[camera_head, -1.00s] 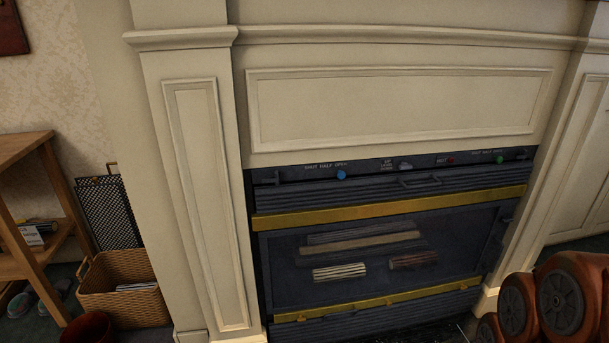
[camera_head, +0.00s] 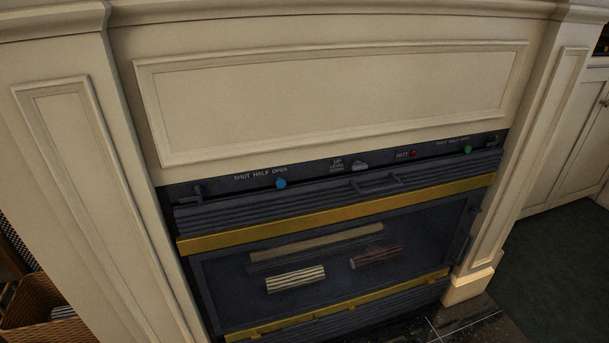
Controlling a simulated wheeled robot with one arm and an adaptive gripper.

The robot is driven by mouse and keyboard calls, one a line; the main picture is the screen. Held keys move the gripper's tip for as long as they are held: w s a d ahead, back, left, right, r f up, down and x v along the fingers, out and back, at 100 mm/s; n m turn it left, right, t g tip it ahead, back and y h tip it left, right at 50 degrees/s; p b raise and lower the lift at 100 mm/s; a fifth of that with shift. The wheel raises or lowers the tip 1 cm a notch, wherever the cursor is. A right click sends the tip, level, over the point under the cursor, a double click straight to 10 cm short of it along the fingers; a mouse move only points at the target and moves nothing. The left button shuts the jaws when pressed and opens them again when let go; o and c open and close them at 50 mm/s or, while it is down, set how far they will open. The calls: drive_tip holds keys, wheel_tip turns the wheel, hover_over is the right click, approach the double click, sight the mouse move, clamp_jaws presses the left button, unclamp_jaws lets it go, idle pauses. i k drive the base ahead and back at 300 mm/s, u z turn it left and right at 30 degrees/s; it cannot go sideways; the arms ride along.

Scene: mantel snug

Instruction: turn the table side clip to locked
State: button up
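I cannot make out a clip marked as the table side clip, and no table top shows. In front of me is a dark fireplace unit with a glass door (camera_head: 225,285) and brass-coloured bars. A dark fitting (camera_head: 197,192) sits at the left end of its control strip, and a dark upright handle (camera_head: 463,245) is at the door's right side. I cannot tell whether either is the clip. My gripper is not in view.
The strip has a blue knob (camera_head: 281,183) marked shut, half, open, a grey lever (camera_head: 360,166) marked up, level, down, and a green knob (camera_head: 467,149). A wicker basket (camera_head: 35,305) stands at lower left. Dark floor (camera_head: 560,260) at right looks clear.

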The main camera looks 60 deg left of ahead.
sight(198, 192)
drive_tip(key=z, duration=0.6)
drive_tip(key=k, duration=1.15)
drive_tip(key=u, duration=2.55)
